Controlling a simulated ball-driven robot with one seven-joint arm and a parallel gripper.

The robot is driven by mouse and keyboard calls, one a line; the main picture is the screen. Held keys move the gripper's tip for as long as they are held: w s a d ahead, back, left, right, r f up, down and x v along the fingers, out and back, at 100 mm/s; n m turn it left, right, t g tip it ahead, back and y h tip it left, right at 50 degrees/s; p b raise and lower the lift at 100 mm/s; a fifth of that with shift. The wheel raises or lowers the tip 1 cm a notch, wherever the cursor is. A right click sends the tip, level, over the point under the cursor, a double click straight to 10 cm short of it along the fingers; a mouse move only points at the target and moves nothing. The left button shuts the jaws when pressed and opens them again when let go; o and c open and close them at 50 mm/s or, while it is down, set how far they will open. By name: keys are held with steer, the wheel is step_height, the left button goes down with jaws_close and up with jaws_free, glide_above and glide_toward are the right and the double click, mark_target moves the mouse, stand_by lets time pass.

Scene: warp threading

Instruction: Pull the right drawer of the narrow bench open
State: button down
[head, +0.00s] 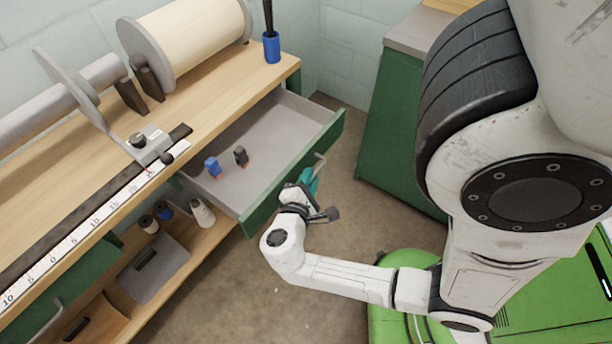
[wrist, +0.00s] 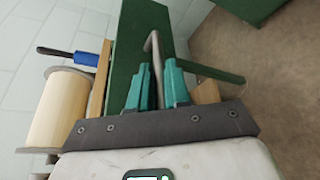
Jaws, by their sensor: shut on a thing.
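The right drawer (head: 262,137) of the narrow bench (head: 215,120) stands pulled out, its grey inside showing in the head view. Its green front (head: 290,180) carries a metal bar handle (head: 319,165). In the wrist view the handle (wrist: 153,45) runs down between the teal fingers of my gripper (wrist: 159,85). My gripper, also in the head view (head: 308,182), is shut on the handle. A small blue item (head: 212,167) and a dark item (head: 241,155) lie in the drawer. Part of the handle is hidden by the fingers.
A large spool (head: 190,45) and a blue cup (head: 271,47) stand on the bench top. Small bottles (head: 202,212) stand on the shelf below. A green cabinet (head: 395,130) stands to the right. Bare floor (head: 345,150) lies between it and the drawer.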

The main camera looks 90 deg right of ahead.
steer(key=c, duration=1.4)
jaws_free()
steer(key=shift+c, duration=0.2)
steer(key=shift+a, duration=0.1)
steer(key=v, duration=1)
steer(key=shift+a, duration=0.3)
steer(key=shift+w+r, duration=0.1)
steer(key=shift+w, duration=0.05)
